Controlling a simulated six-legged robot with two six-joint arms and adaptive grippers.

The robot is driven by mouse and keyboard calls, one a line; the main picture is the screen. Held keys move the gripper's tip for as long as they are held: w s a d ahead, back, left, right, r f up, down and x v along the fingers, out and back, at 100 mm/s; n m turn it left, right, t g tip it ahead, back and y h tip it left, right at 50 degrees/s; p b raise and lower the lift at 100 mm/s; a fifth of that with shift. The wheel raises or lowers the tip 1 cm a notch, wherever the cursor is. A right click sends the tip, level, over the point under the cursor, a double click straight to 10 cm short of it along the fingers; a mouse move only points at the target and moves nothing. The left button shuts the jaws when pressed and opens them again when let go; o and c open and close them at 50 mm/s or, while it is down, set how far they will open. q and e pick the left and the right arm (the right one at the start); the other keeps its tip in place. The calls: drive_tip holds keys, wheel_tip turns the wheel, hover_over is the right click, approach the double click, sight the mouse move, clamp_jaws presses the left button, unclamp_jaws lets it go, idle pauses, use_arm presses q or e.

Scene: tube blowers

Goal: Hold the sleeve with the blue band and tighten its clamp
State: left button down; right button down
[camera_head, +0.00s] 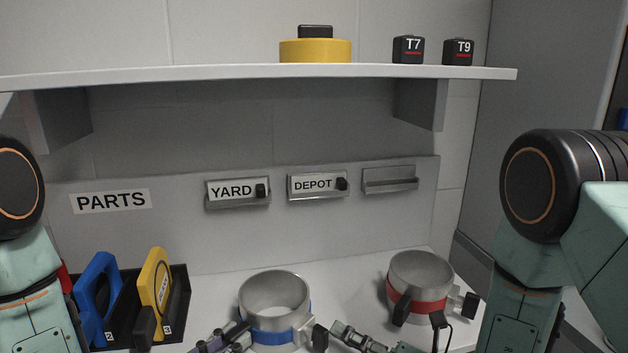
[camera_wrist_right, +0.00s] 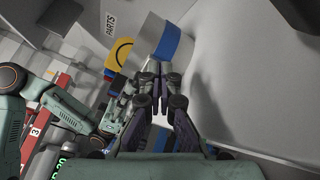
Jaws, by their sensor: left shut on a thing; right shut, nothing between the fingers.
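The blue-banded sleeve (camera_head: 274,290) is a grey open cylinder standing on the white worktop in the head view. A grey clamp lug with a black knob (camera_head: 320,338) sticks out at its right. My left gripper (camera_head: 238,334) is shut on the sleeve at its lower left side; the exact contact is hard to see. My right gripper (camera_head: 338,328) is shut and empty, just right of the black knob. In the right wrist view the blue-banded sleeve (camera_wrist_right: 168,42) is beyond the closed fingertips of my right gripper (camera_wrist_right: 160,78).
A red-banded sleeve (camera_head: 420,274) with black knobs stands at the right. A black rack (camera_head: 180,300) with blue and yellow items is at the left. A shelf (camera_head: 260,75) holds a yellow disc and blocks T7 and T9. YARD and DEPOT plates hang on the back panel.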

drive_tip(key=shift+f, duration=0.2)
drive_tip(key=shift+w+d, duration=0.15)
idle(0.4)
drive_tip(key=shift+w+d, duration=0.15)
drive_tip(key=shift+w, duration=0.05)
drive_tip(key=shift+d, duration=0.15)
drive_tip(key=shift+v, duration=2.85)
drive_tip(key=shift+s, duration=0.1)
use_arm(q)
drive_tip(key=c, duration=1.2)
unclamp_jaws()
drive_tip(key=shift+o, duration=0.2)
drive_tip(key=shift+s+a, duration=0.1)
